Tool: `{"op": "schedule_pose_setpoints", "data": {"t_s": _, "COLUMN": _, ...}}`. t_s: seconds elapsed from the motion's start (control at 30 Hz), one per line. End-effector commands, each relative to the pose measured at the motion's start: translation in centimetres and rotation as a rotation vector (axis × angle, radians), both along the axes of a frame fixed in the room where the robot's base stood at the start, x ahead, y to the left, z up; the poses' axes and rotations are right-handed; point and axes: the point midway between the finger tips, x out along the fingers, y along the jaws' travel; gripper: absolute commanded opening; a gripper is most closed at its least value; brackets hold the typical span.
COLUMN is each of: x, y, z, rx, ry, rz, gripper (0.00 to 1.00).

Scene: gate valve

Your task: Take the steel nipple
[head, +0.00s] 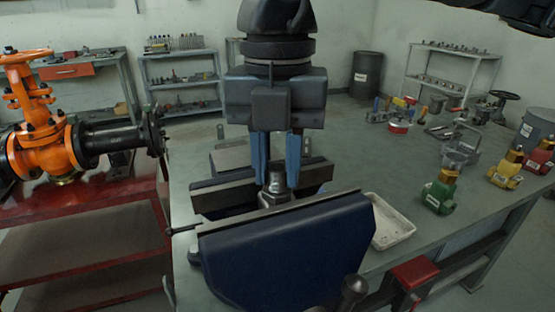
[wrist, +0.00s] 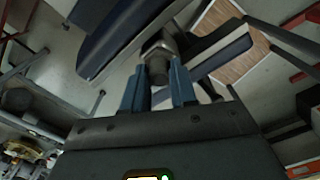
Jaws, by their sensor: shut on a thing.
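The steel nipple (head: 277,183) is a short grey metal piece with a hex-shaped part. It stands upright at the jaws of the blue bench vise (head: 290,245). In the wrist view the nipple (wrist: 157,70) lies between the blue fingertips, with its hex part beyond them near the vise jaws. My gripper (head: 276,172) points straight down over the vise and is shut on the upper part of the nipple. The vise's front jaw hides the nipple's lower end, so I cannot tell whether the jaws clamp it.
A white tray (head: 391,222) lies right of the vise. Green (head: 439,193) and yellow (head: 506,171) valves stand further right on the bench. An orange gate valve (head: 42,145) with a black flanged pipe stands on a red cart at left.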

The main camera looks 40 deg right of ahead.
Motion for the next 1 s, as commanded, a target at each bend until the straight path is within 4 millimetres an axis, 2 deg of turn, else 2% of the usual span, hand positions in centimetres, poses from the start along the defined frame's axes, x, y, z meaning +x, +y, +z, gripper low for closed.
{"op": "schedule_pose_setpoints", "data": {"t_s": 1.0, "x": 0.0, "y": 0.0, "z": 1.1, "rx": 0.001, "ry": -0.001, "rz": 0.0, "gripper": 0.0}}
